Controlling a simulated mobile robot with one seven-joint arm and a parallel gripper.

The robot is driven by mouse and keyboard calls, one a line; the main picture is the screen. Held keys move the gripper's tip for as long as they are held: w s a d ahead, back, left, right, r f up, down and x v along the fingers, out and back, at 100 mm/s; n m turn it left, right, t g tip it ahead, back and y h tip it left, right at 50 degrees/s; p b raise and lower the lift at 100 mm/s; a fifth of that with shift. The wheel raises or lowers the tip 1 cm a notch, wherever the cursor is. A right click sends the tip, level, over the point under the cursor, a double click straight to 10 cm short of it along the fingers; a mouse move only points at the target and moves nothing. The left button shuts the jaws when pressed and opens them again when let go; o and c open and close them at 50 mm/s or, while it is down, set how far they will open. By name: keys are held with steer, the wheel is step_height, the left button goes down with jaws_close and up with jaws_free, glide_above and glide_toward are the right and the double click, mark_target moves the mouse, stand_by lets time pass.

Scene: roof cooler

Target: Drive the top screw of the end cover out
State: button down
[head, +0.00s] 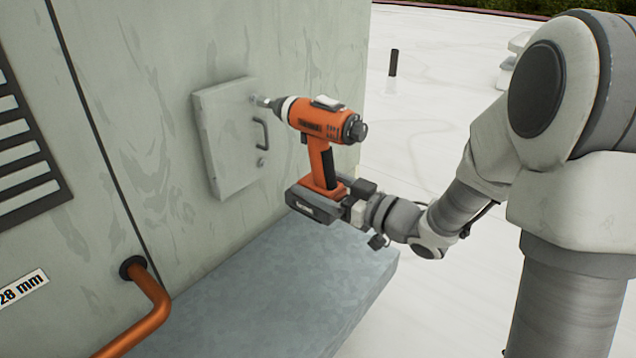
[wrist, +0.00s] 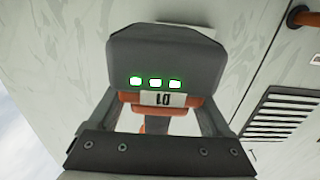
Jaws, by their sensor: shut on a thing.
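The end cover (head: 225,150) is a pale grey panel on the cooler's side wall, with a dark handle (head: 261,134). Its top screw (head: 253,99) is near the upper right corner, and a lower screw (head: 261,162) shows below the handle. My gripper (head: 345,200) is shut on the orange drill (head: 318,122) low down, near its dark battery. The drill is upright, its bit pointing left at the top screw. The tip is at or very close to the screw; I cannot tell whether they touch. The wrist view shows the battery (wrist: 160,55) with three green lights and my gripper's fingers beside it.
A grey metal ledge (head: 300,290) lies below the cover, under the drill. A copper pipe (head: 150,300) leaves the wall at lower left, and a dark louvred vent (head: 25,150) is at far left. The pale roof (head: 430,120) to the right is mostly open, with a short dark post (head: 393,63).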

mark_target(337, 191)
steer(key=shift+r+x, duration=0.25)
steer(key=shift+x, duration=0.8)
stand_by(1.6)
steer(key=shift+s+d+b, duration=0.1)
steer(key=shift+s+b, duration=0.2)
steer(key=shift+b, duration=0.3)
stand_by(1.1)
steer(key=shift+v, duration=3.5)
steer(key=shift+f, duration=0.1)
